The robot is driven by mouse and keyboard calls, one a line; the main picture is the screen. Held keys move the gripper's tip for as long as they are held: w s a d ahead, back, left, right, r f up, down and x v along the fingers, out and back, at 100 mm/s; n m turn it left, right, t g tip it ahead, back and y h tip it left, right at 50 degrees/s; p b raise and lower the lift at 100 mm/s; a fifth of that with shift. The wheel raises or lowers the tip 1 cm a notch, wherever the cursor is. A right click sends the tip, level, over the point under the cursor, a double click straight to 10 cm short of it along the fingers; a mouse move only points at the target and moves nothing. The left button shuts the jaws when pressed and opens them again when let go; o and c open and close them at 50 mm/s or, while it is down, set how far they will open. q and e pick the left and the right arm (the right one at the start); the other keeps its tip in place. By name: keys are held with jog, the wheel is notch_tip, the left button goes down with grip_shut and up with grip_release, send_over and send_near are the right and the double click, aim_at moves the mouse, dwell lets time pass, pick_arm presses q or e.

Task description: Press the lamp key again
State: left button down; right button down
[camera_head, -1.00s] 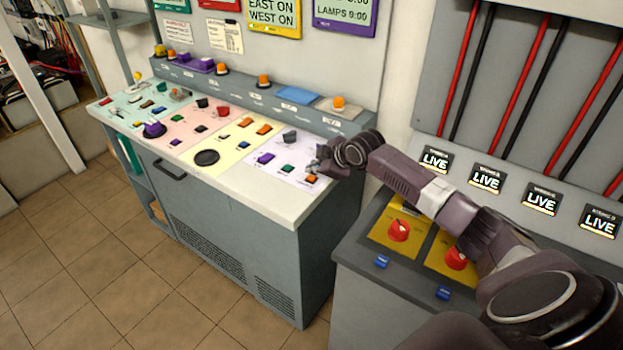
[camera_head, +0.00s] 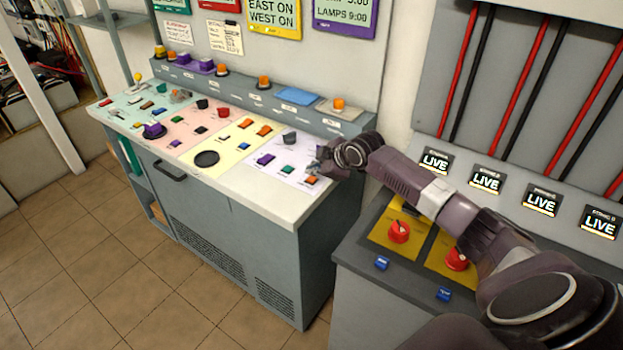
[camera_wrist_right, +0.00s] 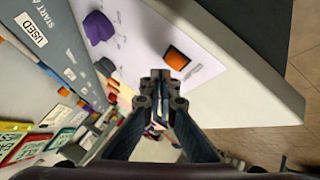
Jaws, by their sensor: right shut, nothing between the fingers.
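The control desk (camera_head: 262,207) has several coloured panels. The lilac panel (camera_head: 300,160) at its right end carries a purple key (camera_head: 265,160), a green key (camera_head: 287,170), an orange key (camera_head: 311,180) and a dark knob (camera_head: 289,138). I cannot read which one is the lamp key. My right gripper (camera_head: 318,167) is shut and empty over the right part of this panel, close to the orange key. In the right wrist view the closed fingertips (camera_wrist_right: 160,77) appear just beside the orange key (camera_wrist_right: 177,58); contact cannot be told. My left gripper is not in view.
A purple sign (camera_head: 343,15) on the wall reads LAMPS 9:00. Orange lamps (camera_head: 263,82) line the desk's back ledge. A lower cabinet (camera_head: 375,300) with red knobs (camera_head: 398,231) stands under my right arm. LIVE displays (camera_head: 486,180) are behind it. The tiled floor at left is clear.

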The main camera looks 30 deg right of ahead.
aim_at(313, 180)
jog(key=shift+f, duration=0.1)
jog(key=shift+f, duration=0.3)
jog(key=shift+s+f, duration=0.1)
jog(key=shift+f, duration=0.5)
dwell(0.8)
jog(key=shift+r, duration=0.1)
jog(key=shift+r+p, duration=0.65)
jog(key=shift+r, duration=0.2)
notch_tip(313, 180, up, 5)
jog(key=p, duration=0.4)
jog(key=shift+r+p, duration=0.1)
jog(key=shift+p, duration=0.25)
